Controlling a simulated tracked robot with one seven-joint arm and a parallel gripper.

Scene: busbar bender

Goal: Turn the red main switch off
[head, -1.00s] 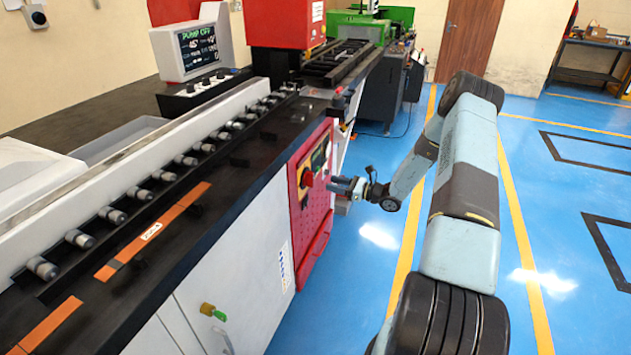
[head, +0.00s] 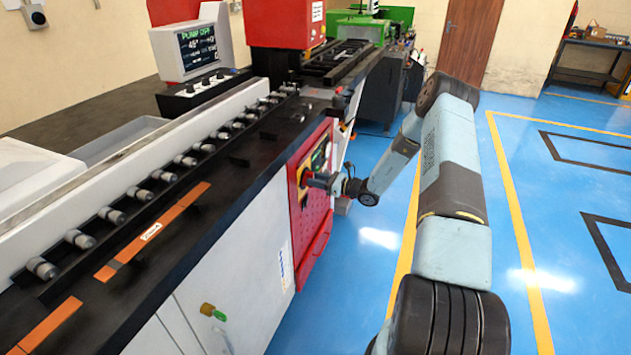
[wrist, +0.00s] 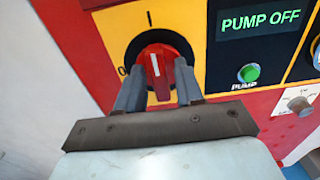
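The red main switch (wrist: 157,56) is a round knob on a black disc and yellow plate. Its white mark points up, towards the "I"; an "O" stands at its left. My gripper (wrist: 156,80) has its two fingers on either side of the knob's handle, with a gap between them. Whether they touch it I cannot tell. In the head view my gripper (head: 316,181) is at the red panel and largely covers the switch (head: 304,174).
A display (wrist: 261,20) reading "PUMP OFF" and a green pump button (wrist: 248,73) sit right of the switch. A green-and-yellow key-like part (head: 212,311) sticks out of the white cabinet front.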

